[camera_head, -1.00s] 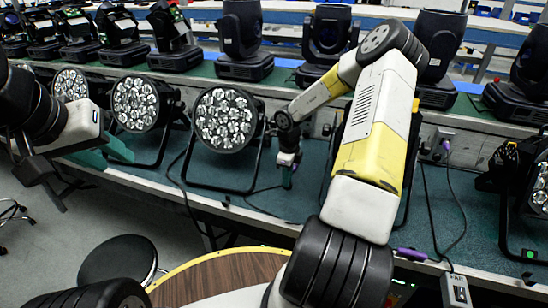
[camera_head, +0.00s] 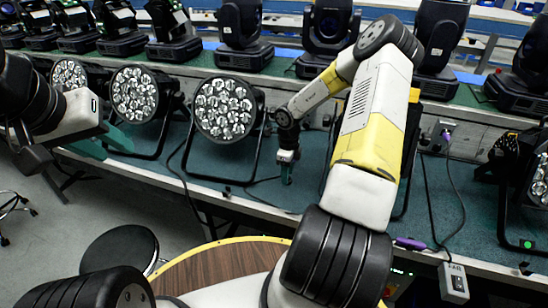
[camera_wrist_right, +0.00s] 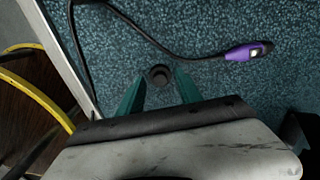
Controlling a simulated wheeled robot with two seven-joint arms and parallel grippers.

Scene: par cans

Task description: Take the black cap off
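A small dark round piece (camera_wrist_right: 159,75), which looks like the black cap, shows in the right wrist view above the blue-green bench top. It lies between the tips of my right gripper's teal fingers (camera_wrist_right: 160,78), with a gap on each side. I cannot tell how far below the tips it is. In the head view my right gripper (camera_head: 287,172) points down over the bench near its front edge; the cap cannot be made out there. My left gripper (camera_head: 105,142) is at the left, with its teal fingers apart and nothing seen between them.
A purple connector (camera_wrist_right: 248,51) on a black cable lies near the dark piece. Par cans (camera_head: 224,109) stand along the bench (camera_head: 240,172), with moving-head lights (camera_head: 245,38) behind. A stool (camera_head: 120,252) and a round wooden table (camera_head: 225,268) stand in front.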

